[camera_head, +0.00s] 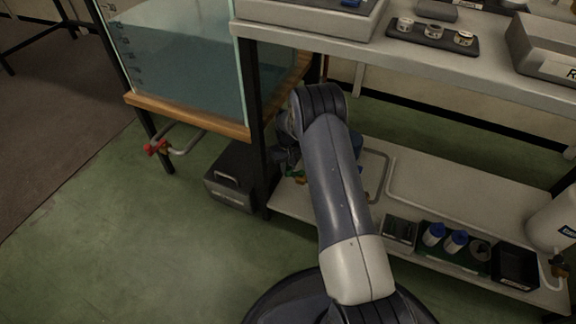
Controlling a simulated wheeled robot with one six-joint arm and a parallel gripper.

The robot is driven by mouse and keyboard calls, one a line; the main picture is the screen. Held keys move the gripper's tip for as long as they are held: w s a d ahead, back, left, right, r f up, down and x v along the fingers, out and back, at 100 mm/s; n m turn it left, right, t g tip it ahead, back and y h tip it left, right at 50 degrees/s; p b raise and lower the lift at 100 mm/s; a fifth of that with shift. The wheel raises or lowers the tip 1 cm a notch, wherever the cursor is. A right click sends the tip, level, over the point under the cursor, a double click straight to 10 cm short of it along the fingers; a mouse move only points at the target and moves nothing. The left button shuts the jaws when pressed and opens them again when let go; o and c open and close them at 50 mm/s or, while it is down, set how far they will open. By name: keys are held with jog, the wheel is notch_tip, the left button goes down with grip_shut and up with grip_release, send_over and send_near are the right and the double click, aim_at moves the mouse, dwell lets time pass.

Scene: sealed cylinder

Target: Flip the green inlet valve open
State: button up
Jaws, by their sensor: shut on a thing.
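The green inlet valve (297,174) shows as a small green patch just above the lower shelf, beside the table's dark front leg. My gripper (289,166) is at the green valve, mostly hidden behind my own wrist and forearm. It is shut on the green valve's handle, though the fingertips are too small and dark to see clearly. How far the handle is turned cannot be told. A red valve (157,147) sits on a bent pipe below the glass tank (178,62) at the left.
The tank holds bluish liquid on a wooden base. A dark box (230,180) stands on the floor by the table leg. The lower shelf (440,190) holds bins, blue-capped jars (455,240) and a white container (555,218). The upper tabletop (400,58) overhangs. Green floor at left is clear.

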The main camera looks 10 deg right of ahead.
jog(key=shift+w, duration=0.1)
jog(key=shift+w+d+m+b, duration=0.15)
jog(key=shift+w+m, duration=0.3)
jog(key=shift+m, duration=0.7)
jog(key=shift+w+d+m+b, duration=0.15)
jog(key=shift+w+m, duration=0.3)
jog(key=shift+m, duration=0.75)
jog(key=shift+w+d+m, duration=0.25)
jog(key=shift+w+m, duration=0.2)
jog(key=shift+m, duration=0.7)
jog(key=o, duration=1)
notch_tip(320, 180, up, 11)
jog(key=p, duration=0.4)
